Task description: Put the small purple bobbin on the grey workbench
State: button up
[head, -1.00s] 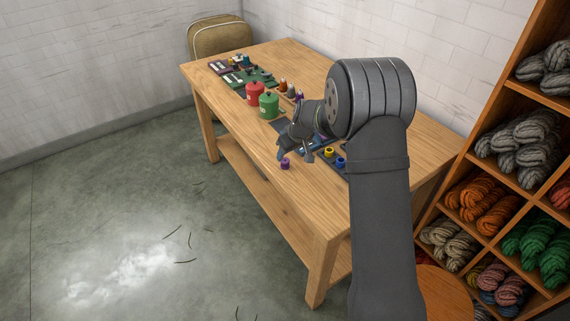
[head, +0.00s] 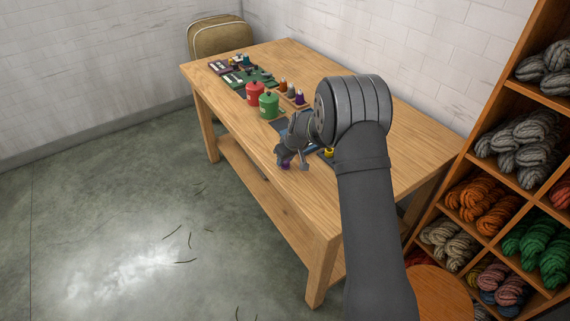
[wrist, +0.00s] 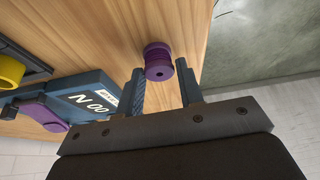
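The small purple bobbin (head: 285,166) stands on the wooden table (head: 400,150) near its front edge. It also shows in the wrist view (wrist: 158,60), just ahead of my fingertips and roughly in line with the gap between them. My gripper (head: 292,163) is low over the table, open and empty, with its fingers (wrist: 164,88) apart. In the head view one finger partly covers the bobbin. The bench top in view is wood-coloured; I see no clearly grey workbench.
A dark blue piece marked "N 00" (wrist: 85,100) lies beside the left finger, with a larger purple piece (wrist: 40,115) and a yellow ring (wrist: 8,70) close by. Red (head: 255,93) and green (head: 269,105) canisters stand further back. Shelves of wool (head: 490,205) are at the right.

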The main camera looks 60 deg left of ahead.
jog(key=c, duration=0.6)
jog(key=shift+r, duration=0.1)
jog(key=shift+r, duration=0.55)
notch_tip(320, 180, up, 3)
jog(key=shift+f, duration=0.1)
jog(key=w+d+r, duration=0.2)
jog(key=d, duration=0.1)
jog(key=w+d+r, duration=0.2)
jog(key=d, duration=0.1)
jog(key=w+d+r, duration=0.3)
jog(key=shift+d, duration=0.35)
